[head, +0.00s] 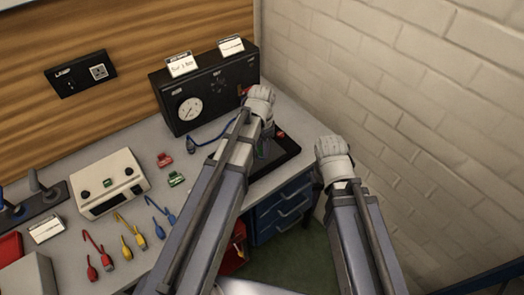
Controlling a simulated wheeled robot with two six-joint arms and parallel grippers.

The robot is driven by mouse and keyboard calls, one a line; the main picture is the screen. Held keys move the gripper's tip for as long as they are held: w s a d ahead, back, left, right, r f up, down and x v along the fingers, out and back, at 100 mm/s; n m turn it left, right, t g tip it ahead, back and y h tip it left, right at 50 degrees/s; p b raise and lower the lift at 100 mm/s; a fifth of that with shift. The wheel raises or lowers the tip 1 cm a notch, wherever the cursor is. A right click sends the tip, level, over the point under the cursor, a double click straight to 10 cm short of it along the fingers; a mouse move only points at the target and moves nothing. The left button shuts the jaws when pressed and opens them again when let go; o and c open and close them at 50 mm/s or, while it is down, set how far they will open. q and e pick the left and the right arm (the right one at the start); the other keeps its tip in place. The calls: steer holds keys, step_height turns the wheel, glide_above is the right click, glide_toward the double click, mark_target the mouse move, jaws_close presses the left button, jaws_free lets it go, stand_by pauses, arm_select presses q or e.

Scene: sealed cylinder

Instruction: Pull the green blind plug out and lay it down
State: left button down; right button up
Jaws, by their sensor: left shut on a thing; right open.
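My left gripper (258,97) is at the right end of the black box (165,98) with a round gauge (190,108). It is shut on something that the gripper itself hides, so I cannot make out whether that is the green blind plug. A small red part (243,91) shows on the box just left of the gripper. My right gripper (333,155) is open, to the right of the bench edge, apart from everything. A dark tray (284,152) lies in front of the box, partly covered by my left arm, with a faint green patch beside the arm.
A red piece (165,160) and a green piece (176,179) lie on the grey bench. A cream instrument box (110,183) stands at left, with red, yellow and blue cables in front. A blue cable (212,138) lies before the black box. A brick wall (420,100) bounds the right.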

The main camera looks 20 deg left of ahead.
arm_select(q)
steer(key=shift+r, duration=0.15)
stand_by(0.8)
steer(key=shift+r+p, duration=2.9)
steer(key=shift+p, duration=0.15)
steer(key=shift+f, duration=0.15)
step_height(320, 180, down, 5)
steer(key=b, duration=0.5)
steer(key=shift+r, duration=0.2)
steer(key=shift+d, duration=0.15)
